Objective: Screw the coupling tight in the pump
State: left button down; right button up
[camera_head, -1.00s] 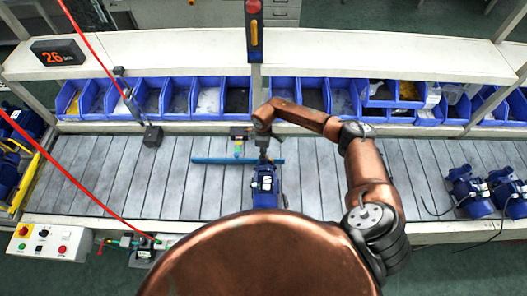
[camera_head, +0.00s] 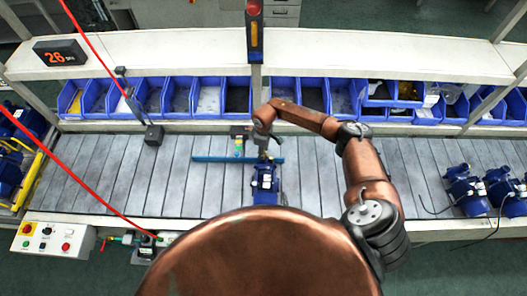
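The blue pump (camera_head: 265,182) stands on the grey slatted conveyor, in the middle of the head view. My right arm comes in from the right and bends down over the pump's far end. My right gripper (camera_head: 263,150) points down there, small and partly hidden by its own wrist. I cannot make out its fingers or whether it is shut on anything. The coupling cannot be told apart; the area around the gripper is too small and covered. My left gripper is not in view.
A blue bar (camera_head: 212,159) lies across the conveyor behind the pump. A dark post base (camera_head: 153,136) stands to the left. More blue pumps (camera_head: 466,190) stand at the right. Blue bins (camera_head: 208,97) line the back. The conveyor's left part is clear.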

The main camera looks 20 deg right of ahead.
jog(key=shift+n+b, duration=0.3)
jog(key=shift+n, duration=1.3)
jog(key=n+b, duration=0.1)
jog(key=n, duration=0.1)
jog(key=shift+n, duration=0.7)
jog(key=n+b, duration=0.1)
jog(key=n, duration=0.1)
jog(key=shift+n+b, duration=0.3)
jog(key=shift+n, duration=0.4)
